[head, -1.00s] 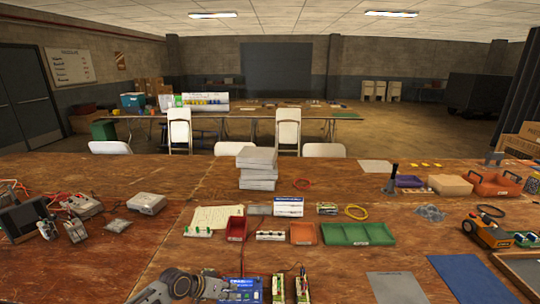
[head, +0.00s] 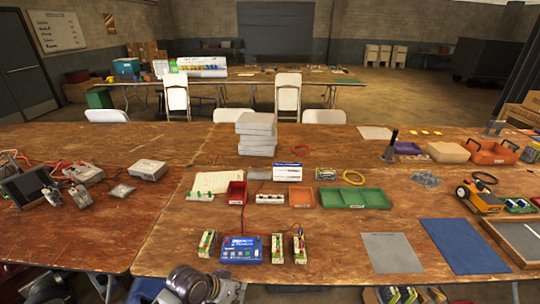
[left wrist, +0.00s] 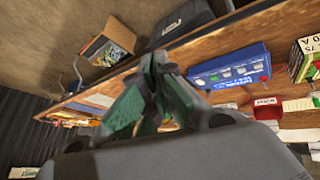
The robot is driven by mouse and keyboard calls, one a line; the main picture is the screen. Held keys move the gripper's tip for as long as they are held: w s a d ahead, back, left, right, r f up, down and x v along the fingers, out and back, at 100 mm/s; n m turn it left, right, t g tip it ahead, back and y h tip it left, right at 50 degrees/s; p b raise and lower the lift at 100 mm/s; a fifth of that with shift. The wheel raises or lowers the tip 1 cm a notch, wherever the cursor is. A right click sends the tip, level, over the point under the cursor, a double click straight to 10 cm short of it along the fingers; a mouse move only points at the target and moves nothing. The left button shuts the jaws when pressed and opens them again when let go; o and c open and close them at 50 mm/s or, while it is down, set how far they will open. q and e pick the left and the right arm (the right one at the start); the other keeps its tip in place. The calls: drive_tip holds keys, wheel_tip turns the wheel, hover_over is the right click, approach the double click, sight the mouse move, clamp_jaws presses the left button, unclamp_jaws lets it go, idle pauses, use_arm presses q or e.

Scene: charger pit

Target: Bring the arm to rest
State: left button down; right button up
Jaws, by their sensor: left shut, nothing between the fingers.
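My left gripper (head: 228,291) is at the bottom of the head view, in front of the table's front edge and clear of the charger. In the left wrist view its greenish fingers (left wrist: 155,90) are together with nothing between them. The blue charger (head: 240,249) sits on the table near the front edge. It also shows in the left wrist view (left wrist: 230,70), beyond the fingers. My right gripper is not in view.
The wooden table (head: 340,220) holds a red bin (head: 236,193), an orange bin (head: 301,197), a green tray (head: 355,198), a grey mat (head: 392,252) and a blue mat (head: 463,246). A stack of grey boxes (head: 256,134) stands farther back.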

use_arm(q)
drive_tip(key=s+a+r+n+y, duration=0.3)
drive_tip(key=s+a+y, duration=0.2)
drive_tip(key=s+a, duration=0.7)
wheel_tip(320, 180, down, 33)
drive_tip(key=s+g, duration=0.2)
drive_tip(key=s+a+f, duration=0.2)
drive_tip(key=s+f, duration=0.8)
drive_tip(key=s, duration=0.1)
drive_tip(key=s+a+f+g, duration=0.1)
drive_tip(key=s+a+f, duration=0.1)
drive_tip(key=s+f, duration=0.8)
drive_tip(key=shift+s+a+m, duration=0.3)
drive_tip(key=shift+s+m, duration=0.1)
drive_tip(key=shift+s, duration=0.15)
idle(0.9)
idle(0.4)
